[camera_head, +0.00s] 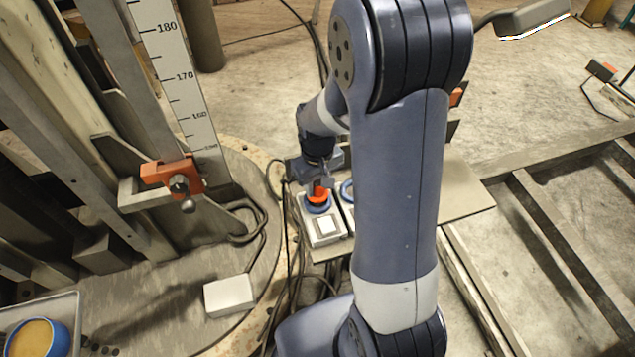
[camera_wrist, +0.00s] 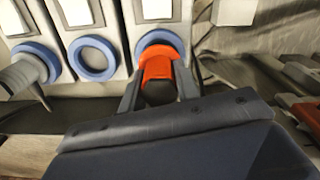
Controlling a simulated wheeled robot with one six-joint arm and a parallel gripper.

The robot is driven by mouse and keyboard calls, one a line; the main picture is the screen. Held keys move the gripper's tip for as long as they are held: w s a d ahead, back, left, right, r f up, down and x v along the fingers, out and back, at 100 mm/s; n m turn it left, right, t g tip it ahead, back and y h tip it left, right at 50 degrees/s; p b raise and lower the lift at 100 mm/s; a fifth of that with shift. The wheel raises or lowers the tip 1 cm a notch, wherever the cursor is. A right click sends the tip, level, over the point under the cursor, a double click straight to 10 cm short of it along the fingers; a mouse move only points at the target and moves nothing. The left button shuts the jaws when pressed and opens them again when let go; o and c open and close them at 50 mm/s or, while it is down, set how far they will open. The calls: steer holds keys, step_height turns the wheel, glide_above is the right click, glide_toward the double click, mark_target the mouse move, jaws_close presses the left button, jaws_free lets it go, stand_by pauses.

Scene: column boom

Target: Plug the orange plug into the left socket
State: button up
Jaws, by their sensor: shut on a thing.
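The orange plug (camera_head: 319,194) is between the fingers of my gripper (camera_head: 318,184), which is shut on it. In the wrist view the orange plug (camera_wrist: 160,62) sits at the blue ring (camera_wrist: 158,39) of the socket at the right end of the row; this is the left socket (camera_head: 322,232) in the head view. The plug's front meets or enters the ring; its depth cannot be told. My gripper (camera_wrist: 160,88) shows in the wrist view with a finger on each side of the plug.
An empty socket with a blue ring (camera_wrist: 92,58) is beside it, and a grey plug (camera_wrist: 22,75) sits in the far socket. A column with a scale (camera_head: 180,75) and an orange clamp (camera_head: 170,172) stands at left. A white box (camera_head: 229,295) and loose cables lie nearby.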

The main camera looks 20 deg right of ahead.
steer(key=shift+f+b, duration=0.75)
steer(key=shift+f, duration=0.25)
stand_by(0.4)
steer(key=o, duration=1.2)
steer(key=shift+c, duration=0.2)
step_height(320, 180, up, 11)
steer(key=shift+f+p, duration=0.1)
steer(key=shift+p, duration=0.9)
step_height(320, 180, down, 11)
steer(key=shift+r+b, duration=0.1)
steer(key=shift+b, duration=0.9)
steer(key=shift+r+p, duration=0.35)
steer(key=shift+r, duration=0.05)
